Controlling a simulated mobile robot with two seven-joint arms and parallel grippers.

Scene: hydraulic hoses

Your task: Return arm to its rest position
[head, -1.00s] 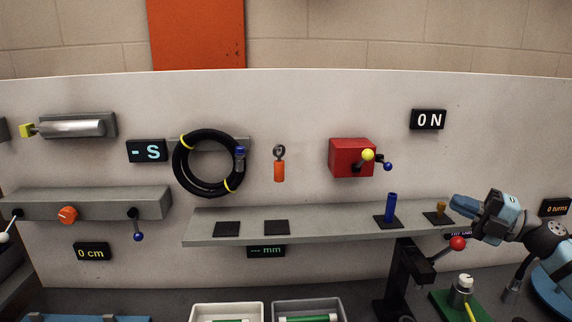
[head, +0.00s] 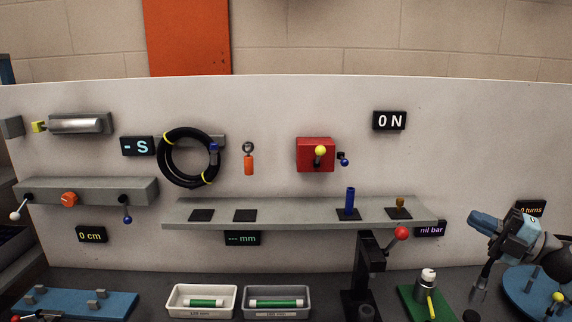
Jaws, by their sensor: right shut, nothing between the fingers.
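My right gripper (head: 478,225) is at the right side of the head view, in front of the white panel (head: 300,255). It is shut and empty, pointing left, with its fingertips clear to the right of the grey shelf (head: 290,213). A blue fitting (head: 350,202) and a brass fitting (head: 400,204) stand upright on dark pads on that shelf. A coiled black hose (head: 167,165) with yellow ties hangs on the panel. My left gripper is not in view.
A black press (head: 362,275) with a red-knobbed lever stands below the shelf. Two trays (head: 235,312) with green-marked pieces, a green base (head: 412,305) and a blue fixture (head: 110,303) are along the bench front. A blue round table (head: 530,290) is at the lower right, near my arm.

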